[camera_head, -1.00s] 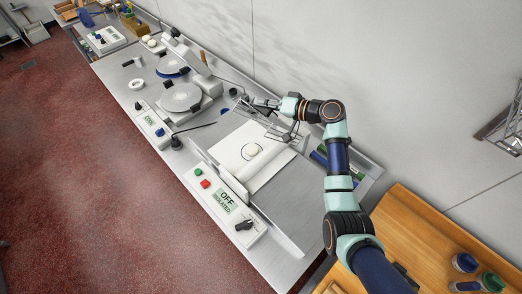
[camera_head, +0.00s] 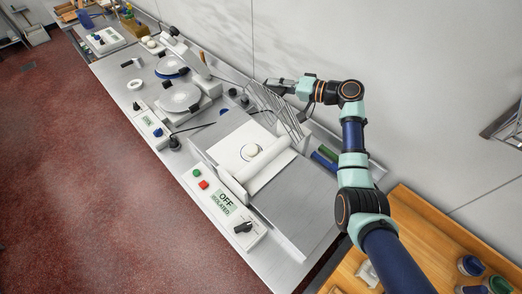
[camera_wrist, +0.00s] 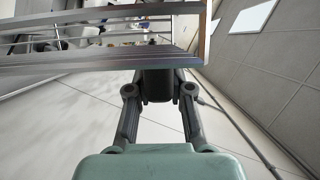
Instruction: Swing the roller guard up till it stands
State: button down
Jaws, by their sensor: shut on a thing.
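The roller guard (camera_head: 283,112), a frame of thin metal bars, is raised steeply at the wall side of the dough sheeter (camera_head: 290,205). Its exact angle is hard to tell. My gripper (camera_head: 272,86) is at the guard's upper edge, on the wall side, and is shut on it. In the wrist view the guard's bars (camera_wrist: 90,66) run across the picture just beyond my gripper (camera_wrist: 157,76), whose fingertips are partly hidden. Below the guard, the white roller (camera_head: 268,168) and a ball of dough (camera_head: 251,150) on a white sheet (camera_head: 232,141) show uncovered.
The sheeter's control panel (camera_head: 222,206) reads OFF, ISOLATED. Two round-plated scales (camera_head: 180,97) stand further left on the counter. The wall (camera_head: 340,45) is close behind my gripper. A wooden table (camera_head: 425,225) is at the lower right.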

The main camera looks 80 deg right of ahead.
jog(key=shift+d+f, duration=0.1)
jog(key=shift+f, duration=0.2)
jog(key=shift+s+d+b, duration=0.4)
jog(key=shift+d+b, duration=0.15)
jog(key=shift+b, duration=0.25)
jog(key=shift+m+t, duration=0.3)
jog(key=shift+m, duration=0.5)
jog(key=s+d+b, duration=0.1)
jog(key=b, duration=0.1)
jog(key=s+d+r+b, duration=0.1)
jog(key=d+b, duration=0.1)
jog(key=shift+s+d, duration=0.1)
jog(key=shift+d, duration=0.15)
jog(key=c, duration=1.4)
grip_release()
jog(key=shift+s+d+r, duration=0.1)
jog(key=shift+r, duration=0.2)
jog(key=o, duration=0.4)
jog(key=shift+c, duration=0.2)
jog(key=shift+r, duration=0.2)
